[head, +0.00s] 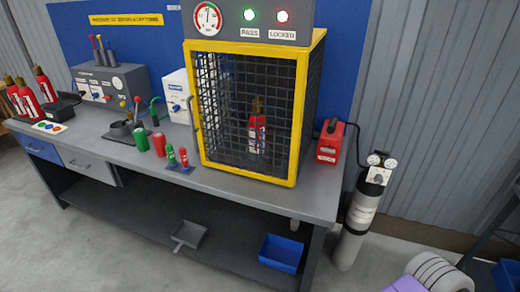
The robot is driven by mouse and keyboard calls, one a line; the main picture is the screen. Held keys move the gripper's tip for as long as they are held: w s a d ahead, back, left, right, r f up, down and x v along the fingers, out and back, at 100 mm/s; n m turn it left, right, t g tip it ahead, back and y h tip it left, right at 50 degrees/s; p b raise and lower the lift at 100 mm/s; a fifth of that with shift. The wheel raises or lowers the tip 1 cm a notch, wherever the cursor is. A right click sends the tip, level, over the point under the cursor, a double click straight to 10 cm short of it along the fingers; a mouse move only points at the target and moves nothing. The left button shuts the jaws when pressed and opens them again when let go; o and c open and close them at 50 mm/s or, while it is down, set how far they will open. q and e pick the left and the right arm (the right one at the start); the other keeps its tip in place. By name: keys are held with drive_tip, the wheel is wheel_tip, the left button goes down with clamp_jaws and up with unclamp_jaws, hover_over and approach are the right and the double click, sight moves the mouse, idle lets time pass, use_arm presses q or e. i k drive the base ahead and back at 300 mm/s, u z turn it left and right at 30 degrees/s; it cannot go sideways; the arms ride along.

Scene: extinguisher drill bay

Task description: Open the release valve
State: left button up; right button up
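No part is clearly labelled as the release valve. A grey gas cylinder (357,221) stands upright on the floor at the right end of the bench, with a pale valve head (378,175) and two round gauges on top. A white box (178,97) with a blue knob stands on the bench left of the yellow-framed mesh cage (297,115). The cage looks shut, with a red extinguisher (257,135) upright inside behind the mesh. I cannot tell whether any valve is open or shut. Neither gripper is in view.
A red case (329,143) sits on the bench's right end. Several extinguishers stand at the far left. A blue bin (281,253) is on the lower shelf.

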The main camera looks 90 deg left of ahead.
sight(327, 151)
drive_tip(key=u, duration=2.2)
